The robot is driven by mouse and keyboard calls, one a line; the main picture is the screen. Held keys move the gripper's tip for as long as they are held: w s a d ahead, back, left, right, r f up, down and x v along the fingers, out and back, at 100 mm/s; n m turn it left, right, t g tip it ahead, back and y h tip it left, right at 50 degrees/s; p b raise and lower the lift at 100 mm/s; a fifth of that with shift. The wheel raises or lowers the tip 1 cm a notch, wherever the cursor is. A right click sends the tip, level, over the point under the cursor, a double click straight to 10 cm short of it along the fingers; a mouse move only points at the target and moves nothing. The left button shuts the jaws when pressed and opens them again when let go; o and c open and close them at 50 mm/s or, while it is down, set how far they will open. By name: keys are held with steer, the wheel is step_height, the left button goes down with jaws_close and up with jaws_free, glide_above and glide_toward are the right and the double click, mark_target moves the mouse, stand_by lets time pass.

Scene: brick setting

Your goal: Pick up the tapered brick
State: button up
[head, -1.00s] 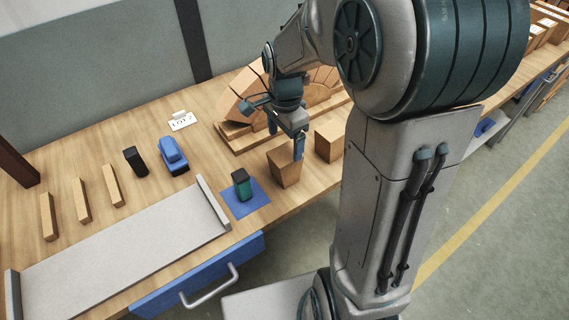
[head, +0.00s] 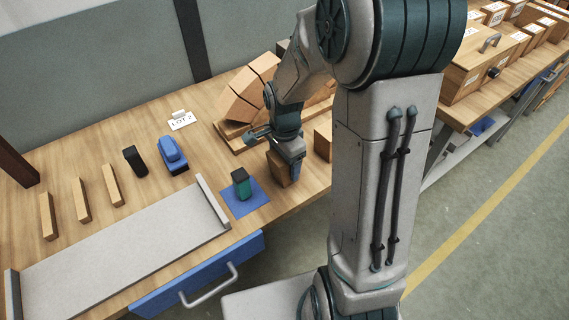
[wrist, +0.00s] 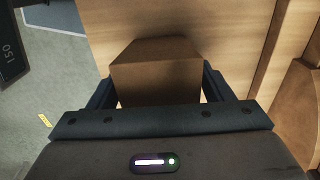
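The tapered brick is a tan wooden block. In the wrist view the brick (wrist: 157,82) sits between the two fingers of my gripper (wrist: 160,85), with thin bright gaps beside its lower sides. Contact at the fingertips is hard to make out. In the head view the brick (head: 277,170) stands on the wooden bench, partly hidden behind my gripper (head: 293,172), which is down around it. The fingers are spread about as wide as the brick.
Another wooden block (head: 323,144) stands close to the right, partly behind my arm. An arch of bricks (head: 242,98) stands behind. A green and black item on a blue mat (head: 257,207) is to the left. The bench's front edge is near.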

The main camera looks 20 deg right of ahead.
steer(key=c, duration=0.9)
steer(key=shift+r, duration=0.1)
